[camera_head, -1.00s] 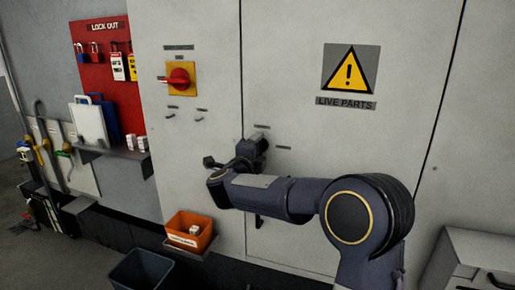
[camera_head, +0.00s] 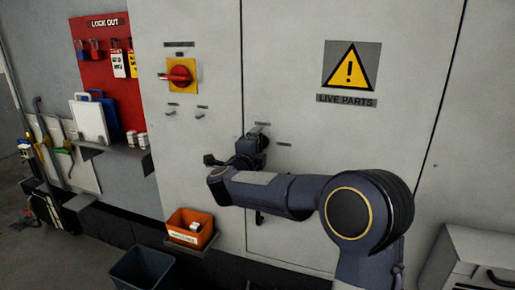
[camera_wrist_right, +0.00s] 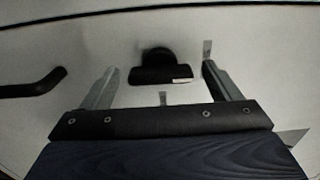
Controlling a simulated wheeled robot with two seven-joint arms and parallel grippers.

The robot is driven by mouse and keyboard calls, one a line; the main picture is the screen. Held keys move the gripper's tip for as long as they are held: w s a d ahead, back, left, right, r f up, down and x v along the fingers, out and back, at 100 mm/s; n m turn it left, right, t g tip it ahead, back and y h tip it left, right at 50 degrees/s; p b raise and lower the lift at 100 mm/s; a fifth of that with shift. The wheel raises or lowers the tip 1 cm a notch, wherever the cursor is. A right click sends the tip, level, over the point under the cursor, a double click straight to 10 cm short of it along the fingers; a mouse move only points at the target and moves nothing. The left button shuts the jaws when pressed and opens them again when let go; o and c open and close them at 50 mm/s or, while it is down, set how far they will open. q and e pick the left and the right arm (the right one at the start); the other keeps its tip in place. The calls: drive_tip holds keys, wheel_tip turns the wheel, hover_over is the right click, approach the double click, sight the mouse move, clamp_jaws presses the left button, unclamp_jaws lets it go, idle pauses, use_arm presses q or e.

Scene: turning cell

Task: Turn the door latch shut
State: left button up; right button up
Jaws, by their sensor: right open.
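The door latch shows in the right wrist view as a dark round boss with a dark bar (camera_wrist_right: 161,75) across it, on the pale door. My right gripper (camera_wrist_right: 159,68) is open, with one finger on each side of the latch; gaps show between the bar and both fingers. In the head view my right gripper (camera_head: 251,144) is at the cabinet door (camera_head: 310,140), near the door seam, and hides the latch. A dark lever handle (camera_wrist_right: 34,84) shows at the left of the wrist view; part of a dark handle (camera_head: 259,217) shows below my arm in the head view. My left gripper is not in view.
A red rotary switch (camera_head: 178,75) on a yellow plate is up and left of my gripper. An orange bin (camera_head: 190,229) sits low at the left, with a dark bin (camera_head: 141,268) below it. A grey cabinet (camera_head: 470,262) stands at the lower right.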

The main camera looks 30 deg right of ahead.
drive_tip(key=b+v, duration=0.2)
drive_tip(key=v, duration=0.5)
drive_tip(key=shift+s+a, duration=0.25)
drive_tip(key=shift+s, duration=0.05)
drive_tip(key=s+a+f+n+t+y, duration=0.2)
drive_tip(key=s+a+n+y, duration=0.35)
drive_tip(key=n+y, duration=0.4)
drive_tip(key=s+a+f+n+t+y, duration=0.15)
drive_tip(key=s+a+n+y, duration=0.25)
drive_tip(key=s+n+y, duration=0.5)
drive_tip(key=s+a+f+n+g, duration=0.1)
drive_tip(key=s+f+n+g, duration=0.6)
drive_tip(key=s+f, duration=0.9)
drive_tip(key=shift+s+a+f+g+h, duration=0.25)
drive_tip(key=shift+s+g+h, duration=0.2)
drive_tip(key=shift+s+g, duration=0.65)
drive_tip(key=shift+w+n, duration=0.1)
drive_tip(key=shift+n, duration=0.15)
